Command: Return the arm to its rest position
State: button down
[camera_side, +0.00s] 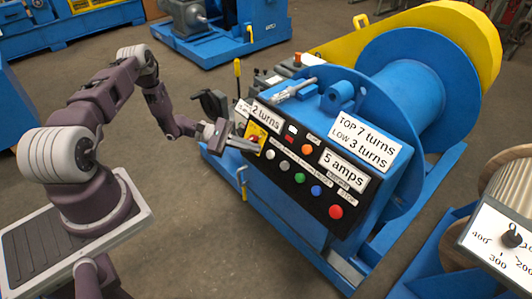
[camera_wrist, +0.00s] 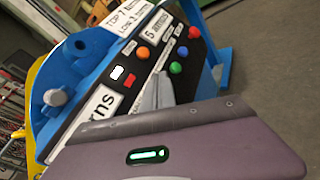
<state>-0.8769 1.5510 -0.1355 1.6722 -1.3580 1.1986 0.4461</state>
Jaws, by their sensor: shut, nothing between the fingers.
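My arm reaches from the left in the side view, and my gripper (camera_side: 250,145) is at the left end of the black control panel (camera_side: 305,178). The fingers are shut with nothing between them. They lie in front of the lower part of a yellow plate (camera_side: 257,133); I cannot tell whether they touch it. In the wrist view my gripper (camera_wrist: 165,78) shows as grey fingers pointing at the panel. My purple wrist housing with a green light hides the lower part of that view.
The panel carries several coloured buttons, including a red one (camera_side: 336,212), and white labels. It sits on a blue machine with a large drum (camera_side: 415,85). A dial box (camera_side: 497,240) stands at the right. Open floor (camera_side: 200,240) lies between my base and the machine.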

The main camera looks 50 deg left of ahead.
jog(key=d+r+m+g, duration=0.3)
jog(key=r, duration=0.4)
jog(key=d+r+m+g, duration=0.3)
jog(key=r+m, duration=0.1)
jog(key=r, duration=0.3)
jog(key=s+d+r+m+g+y, duration=0.2)
jog(key=s+d+r+m, duration=0.25)
jog(key=r, duration=0.25)
jog(key=s+d+r+m+g+y, duration=0.1)
jog(key=s+d+r+m+y, duration=0.2)
jog(key=s+r, duration=0.3)
jog(key=s+r+m+t+y, duration=0.2)
jog(key=s+r+m+y, duration=0.1)
jog(key=s, duration=0.5)
jog(key=s+r+m+t+y, duration=0.3)
jog(key=s+r+y, duration=0.1)
jog(key=s, duration=0.5)
jog(key=shift+a+r, duration=0.25)
jog(key=shift+r, duration=0.5)
